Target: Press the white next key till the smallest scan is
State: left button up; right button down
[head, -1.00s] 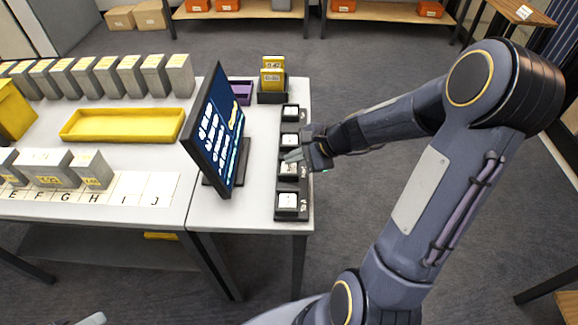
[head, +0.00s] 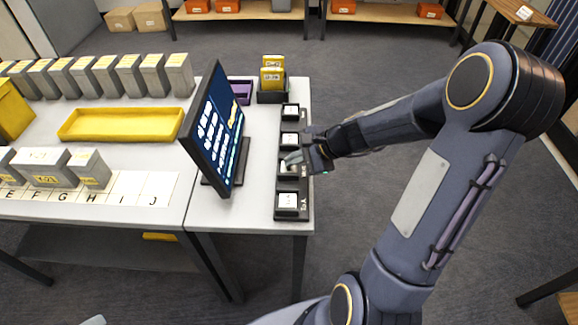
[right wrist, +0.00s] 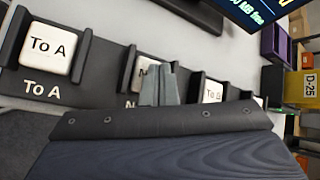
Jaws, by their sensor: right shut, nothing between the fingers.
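A black key strip (head: 310,205) with several white keys lies along the right table edge in the head view. My right gripper (head: 291,160) is shut and empty, its fingertips down at the second key from the near end, which they largely cover. In the right wrist view the shut fingers (right wrist: 158,84) stand in front of a white key (right wrist: 142,70) whose label starts with N; the rest is hidden. The "To A" key (right wrist: 47,49) is left of it. A pale sliver at the bottom left may be my left gripper.
A yellow tray (head: 120,137) and grey boxes (head: 180,75) stand on the left table. Floor right of the strip is clear.

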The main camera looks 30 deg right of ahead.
aim_at(293, 167)
jog(key=shift+f+b, duration=0.3)
jog(key=shift+r, duration=0.1)
dwell(0.5)
jog(key=shift+r+p, duration=0.75)
jog(key=shift+r, duration=0.05)
notch_tip(293, 167, up, 5)
jog(key=p, duration=0.4)
dwell(0.6)
